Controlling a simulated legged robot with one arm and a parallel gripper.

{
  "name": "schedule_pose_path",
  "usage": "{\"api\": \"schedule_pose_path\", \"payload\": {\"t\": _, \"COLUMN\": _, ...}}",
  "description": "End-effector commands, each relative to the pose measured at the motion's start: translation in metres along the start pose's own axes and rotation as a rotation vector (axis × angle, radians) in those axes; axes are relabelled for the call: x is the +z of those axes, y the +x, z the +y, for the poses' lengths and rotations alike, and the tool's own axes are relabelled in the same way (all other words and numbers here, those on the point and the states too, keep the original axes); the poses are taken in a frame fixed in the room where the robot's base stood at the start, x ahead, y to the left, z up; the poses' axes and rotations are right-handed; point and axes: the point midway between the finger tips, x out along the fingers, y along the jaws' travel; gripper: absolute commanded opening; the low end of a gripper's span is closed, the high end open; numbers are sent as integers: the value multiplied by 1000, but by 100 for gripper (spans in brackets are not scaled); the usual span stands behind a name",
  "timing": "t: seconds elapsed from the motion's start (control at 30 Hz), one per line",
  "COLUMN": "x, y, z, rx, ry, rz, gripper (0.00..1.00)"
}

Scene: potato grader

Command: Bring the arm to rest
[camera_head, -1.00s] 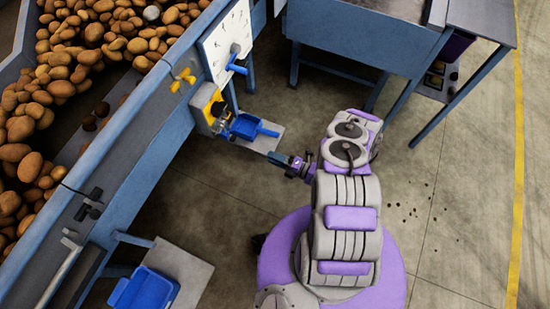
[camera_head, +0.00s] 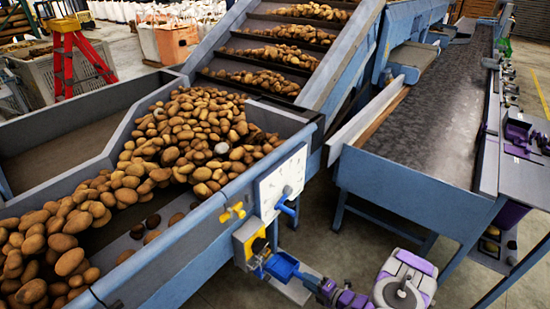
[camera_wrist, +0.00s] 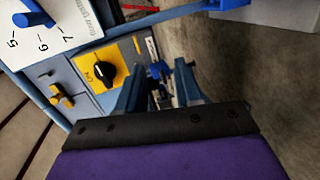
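My arm, purple and grey, reaches in from the bottom of the head view. My gripper (camera_head: 318,284) points left toward the blue side of the potato hopper, near a small blue tray (camera_head: 283,267) and a yellow switch box (camera_head: 246,238). In the wrist view my gripper (camera_wrist: 157,88) shows two blue fingers spread apart, with no held object visible between them. The yellow plate with a black knob (camera_wrist: 104,72) lies beyond and left of the fingers. I cannot tell the exact gap between fingertips and tray.
A white dial panel (camera_head: 283,187) with a blue lever and a yellow valve handle (camera_head: 232,212) sit on the hopper side (camera_head: 190,250). Potatoes (camera_head: 190,140) fill the hopper. A conveyor table (camera_head: 430,120) stands right. A red ladder (camera_head: 78,55) is far back.

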Motion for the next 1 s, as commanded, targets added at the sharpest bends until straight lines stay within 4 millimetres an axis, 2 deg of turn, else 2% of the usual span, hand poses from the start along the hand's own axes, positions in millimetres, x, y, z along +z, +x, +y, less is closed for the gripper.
{"api": "schedule_pose_path", "payload": {"t": 0.03, "x": 14, "y": 6, "z": 15, "rx": -28, "ry": 6, "rz": -18, "gripper": 35}}
{"api": "schedule_pose_path", "payload": {"t": 0.2, "x": 51, "y": 17, "z": 47, "rx": -153, "ry": 81, "rz": -95, "gripper": 35}}
{"api": "schedule_pose_path", "payload": {"t": 0.4, "x": 84, "y": 17, "z": 91, "rx": -285, "ry": 190, "rz": -210, "gripper": 35}}
{"api": "schedule_pose_path", "payload": {"t": 0.5, "x": 94, "y": 12, "z": 114, "rx": -341, "ry": 252, "rz": -273, "gripper": 35}}
{"api": "schedule_pose_path", "payload": {"t": 0.73, "x": 107, "y": -11, "z": 169, "rx": -454, "ry": 411, "rz": -439, "gripper": 35}}
{"api": "schedule_pose_path", "payload": {"t": 1.0, "x": 94, "y": -56, "z": 228, "rx": -550, "ry": 630, "rz": -651, "gripper": 35}}
